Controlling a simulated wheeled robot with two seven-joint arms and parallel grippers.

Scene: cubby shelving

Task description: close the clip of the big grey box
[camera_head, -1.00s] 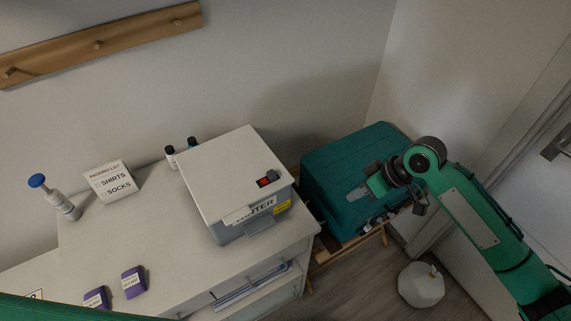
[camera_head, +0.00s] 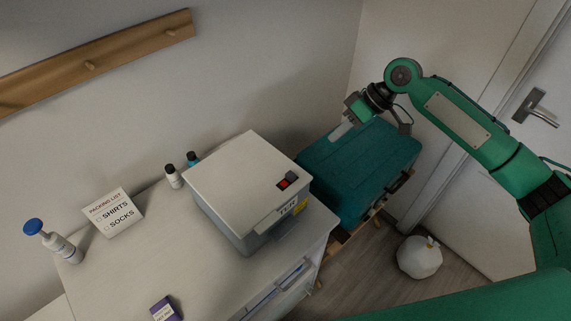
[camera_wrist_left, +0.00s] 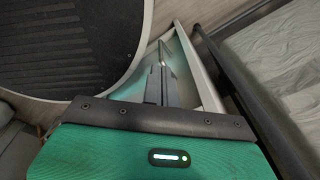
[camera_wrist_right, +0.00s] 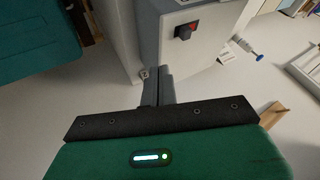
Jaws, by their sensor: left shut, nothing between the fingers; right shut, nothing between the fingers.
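The big grey box (camera_head: 234,231) stands on the white counter, with a pale lid (camera_head: 243,172) lying down over it. A red and black switch (camera_head: 287,182) sits on the lid. The grey clip (camera_head: 273,234) is at the front face below the lid's edge; how far it is latched I cannot tell. My right gripper (camera_head: 340,131) is shut and empty, above the teal case, right of the box and apart from it. The box also shows beyond its fingers in the right wrist view (camera_wrist_right: 205,45). My left gripper (camera_wrist_left: 160,80) is shut and empty, away from the box.
The teal case (camera_head: 365,170) stands right of the counter on a wooden stand. A packing list sign (camera_head: 113,212), a blue-topped bottle (camera_head: 53,241), small bottles (camera_head: 173,177) and a purple item (camera_head: 166,309) are on the counter (camera_head: 150,265). A white bag (camera_head: 419,257) is on the floor.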

